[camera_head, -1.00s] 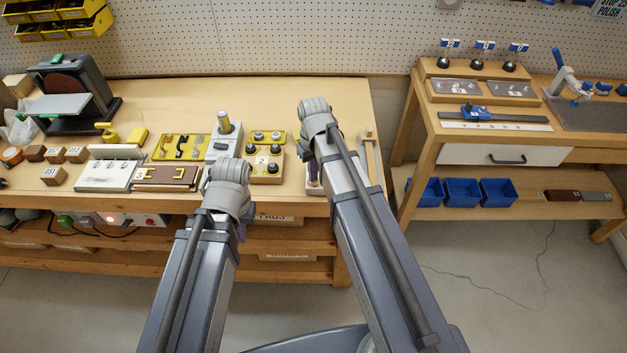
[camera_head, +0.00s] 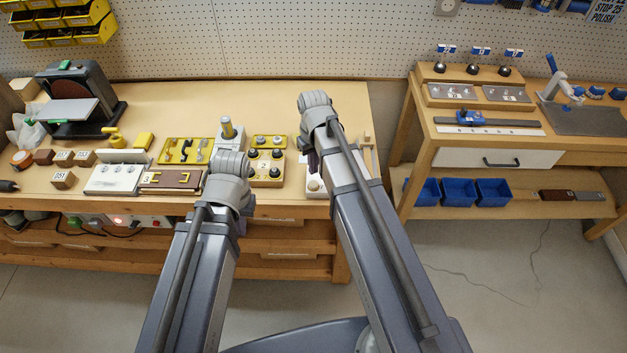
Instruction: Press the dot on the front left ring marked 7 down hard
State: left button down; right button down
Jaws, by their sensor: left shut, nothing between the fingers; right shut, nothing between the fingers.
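A wooden block (camera_head: 266,169) with dark round knobs at its corners and a small white label stands near the bench's front edge, just right of my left wrist. The label's marking is too small to read surely. Its front left knob (camera_head: 255,182) lies close to my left wrist; I cannot make out a 7 or a dot on it. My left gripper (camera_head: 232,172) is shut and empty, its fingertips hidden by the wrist. My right gripper (camera_head: 316,112) is shut and empty over the bench further right, its fingertips also hidden.
A yellow tray (camera_head: 184,151), a brown plate (camera_head: 172,180) and a white panel (camera_head: 113,179) lie to the left. A grey post unit (camera_head: 228,132) stands behind my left wrist. A white block (camera_head: 316,186) shows beside my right arm.

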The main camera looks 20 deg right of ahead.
notch_tip(320, 180, up, 6)
jog(key=p, duration=0.5)
jog(key=shift+f, duration=0.15)
jog(key=s+a+n+h, duration=0.1)
jog(key=s+a, duration=0.9)
jog(key=s, duration=0.4)
jog(key=shift+s+a, duration=0.15)
jog(key=shift+a, duration=0.1)
dwell(0.9)
